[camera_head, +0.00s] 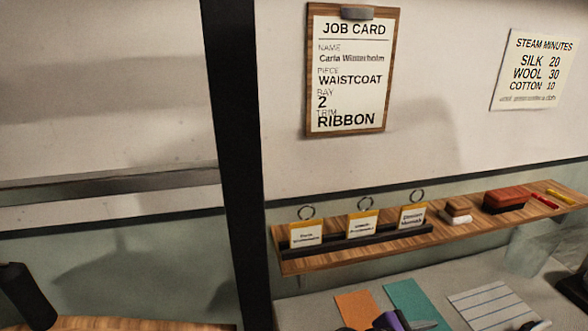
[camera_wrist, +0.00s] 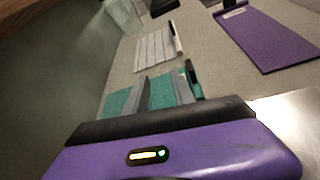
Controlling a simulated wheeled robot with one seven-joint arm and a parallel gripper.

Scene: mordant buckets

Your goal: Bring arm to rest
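My gripper shows at the bottom edge of the head view (camera_head: 388,321), mostly cut off, as a purple body with dark parts. The teal cloth also shows in the head view (camera_head: 415,300), just above the gripper. Whether the fingers touch the cloth cannot be told. Most of my arm is out of view.
A wooden shelf (camera_head: 360,250) with tags and blocks runs above. A purple board (camera_wrist: 265,40) lies right in the wrist view. A job card (camera_head: 350,75) hangs on the wall.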

